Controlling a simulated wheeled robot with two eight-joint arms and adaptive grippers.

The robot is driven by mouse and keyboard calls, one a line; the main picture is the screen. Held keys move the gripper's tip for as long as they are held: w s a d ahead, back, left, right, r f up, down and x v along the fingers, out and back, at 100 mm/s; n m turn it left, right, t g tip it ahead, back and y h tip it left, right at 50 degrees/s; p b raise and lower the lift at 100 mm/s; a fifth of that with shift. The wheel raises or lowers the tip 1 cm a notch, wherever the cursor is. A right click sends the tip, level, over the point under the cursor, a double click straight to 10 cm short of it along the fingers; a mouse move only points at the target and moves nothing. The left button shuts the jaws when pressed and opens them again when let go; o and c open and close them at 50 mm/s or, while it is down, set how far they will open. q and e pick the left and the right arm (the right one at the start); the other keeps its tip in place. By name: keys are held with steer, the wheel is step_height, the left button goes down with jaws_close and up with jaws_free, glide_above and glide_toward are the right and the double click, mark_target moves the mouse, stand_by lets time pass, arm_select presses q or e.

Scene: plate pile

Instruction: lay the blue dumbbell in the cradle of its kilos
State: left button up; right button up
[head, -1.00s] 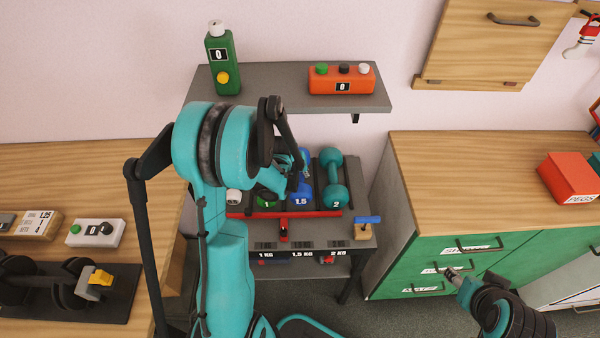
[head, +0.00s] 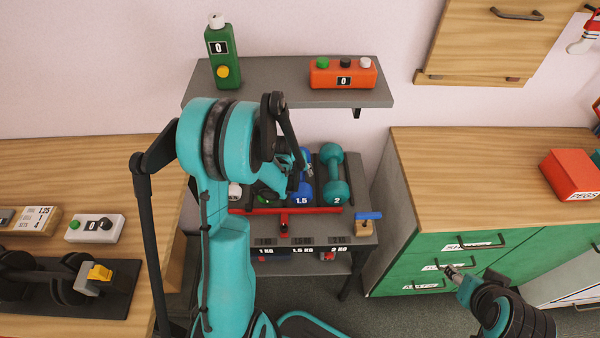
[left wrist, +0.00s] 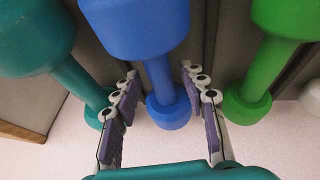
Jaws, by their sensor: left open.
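The blue dumbbell (head: 303,192), marked 1.5, lies in the middle of a rack on a small grey stand, partly hidden behind my left gripper. It also shows in the left wrist view (left wrist: 150,28). My left gripper (head: 300,164) is open; in the left wrist view its fingers (left wrist: 160,90) stand either side of the blue dumbbell's handle, with gaps. The teal dumbbell (head: 334,174), marked 2, lies to the right. The green dumbbell (left wrist: 265,60) is mostly hidden in the head view. My right gripper (head: 450,270) is at lower right, its jaws unclear.
Labels 1 KG, 1.5 KG and 2 KG sit on the stand's front (head: 302,249). A shelf (head: 285,85) above holds a green bottle-like device (head: 222,55) and an orange box (head: 343,75). A wooden counter (head: 80,165) is left, a green-drawered cabinet (head: 470,175) right.

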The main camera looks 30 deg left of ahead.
arm_select(q)
steer(key=a+p+v, duration=0.1)
steer(key=p+v, duration=0.3)
steer(key=v, duration=0.8)
steer(key=s+d+r+m+t, duration=0.2)
steer(key=s+d+r+m, duration=0.4)
steer(key=s+d+r, duration=0.6)
steer(key=s+d, duration=0.1)
steer(key=d, duration=0.3)
steer(key=shift+s+m+h, duration=0.3)
steer(key=shift+s, duration=0.1)
stand_by(0.9)
